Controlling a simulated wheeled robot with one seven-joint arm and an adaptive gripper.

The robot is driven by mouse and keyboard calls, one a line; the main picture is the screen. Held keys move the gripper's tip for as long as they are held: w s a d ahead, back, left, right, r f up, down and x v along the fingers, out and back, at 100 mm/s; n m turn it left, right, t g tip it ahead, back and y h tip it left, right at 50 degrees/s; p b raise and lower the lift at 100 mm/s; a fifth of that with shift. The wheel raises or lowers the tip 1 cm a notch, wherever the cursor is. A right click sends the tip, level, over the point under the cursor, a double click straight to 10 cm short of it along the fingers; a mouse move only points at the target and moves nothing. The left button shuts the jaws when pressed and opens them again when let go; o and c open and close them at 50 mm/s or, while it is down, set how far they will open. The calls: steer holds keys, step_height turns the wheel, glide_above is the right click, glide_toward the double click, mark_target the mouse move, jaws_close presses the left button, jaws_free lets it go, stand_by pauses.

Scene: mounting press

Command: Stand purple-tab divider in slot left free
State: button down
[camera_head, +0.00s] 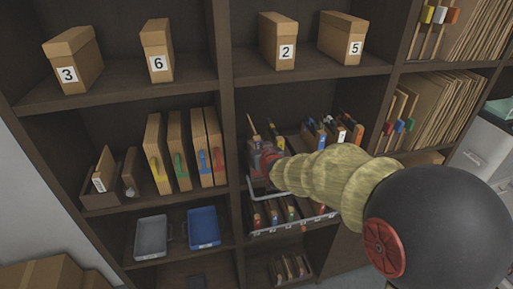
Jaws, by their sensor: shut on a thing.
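My gripper (263,160) is in the middle compartment of the shelf, in front of the left part of a divider rack (262,229). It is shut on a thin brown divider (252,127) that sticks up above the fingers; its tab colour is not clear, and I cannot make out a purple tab. Other dividers with blue, orange and dark tabs (322,135) stand at the rack's back right. A lower front row with red, green and blue tabs (290,213) stands below. My arm hides the rack's middle, and I cannot tell which slot is free.
Numbered boxes (277,41) stand on the shelf above. A grey tray (151,233) and a blue tray (203,227) lie at lower left. Shelf edges and the post closely bound the compartment.

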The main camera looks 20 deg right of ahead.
steer(key=shift+f+b, duration=0.3)
steer(key=shift+f, duration=0.05)
steer(key=shift+f+b, duration=1.95)
steer(key=shift+b, duration=0.25)
steer(key=shift+r, duration=0.1)
steer(key=c, duration=1.6)
jaws_free()
steer(key=shift+s, duration=0.1)
